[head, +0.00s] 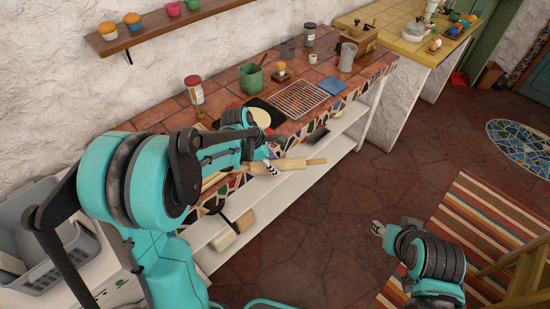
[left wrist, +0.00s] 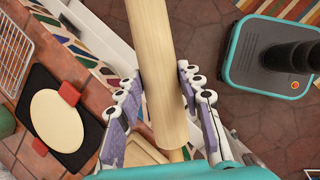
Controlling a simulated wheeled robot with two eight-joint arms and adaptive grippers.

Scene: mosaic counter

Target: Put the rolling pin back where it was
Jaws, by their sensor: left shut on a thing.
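The rolling pin (head: 292,164) is pale wood with a thinner handle showing at its right end. My left gripper (head: 272,168) is shut on it and holds it at the counter's front edge, above the white lower shelf. In the left wrist view the pin's body (left wrist: 160,70) lies lengthwise between the two ribbed fingers, which touch both sides. Its near end runs down toward the palm. My right gripper (head: 379,229) hangs over the floor at the lower right, away from the pin; its finger opening is too small to judge.
On the tiled counter are a cream disc (left wrist: 57,120) on a black mat (left wrist: 30,146), a wire rack (head: 299,98), a green mug (head: 251,79) and a red-lidded jar (head: 194,90). The white shelf (head: 290,185) below holds a few items. Open floor (head: 345,215) lies in front.

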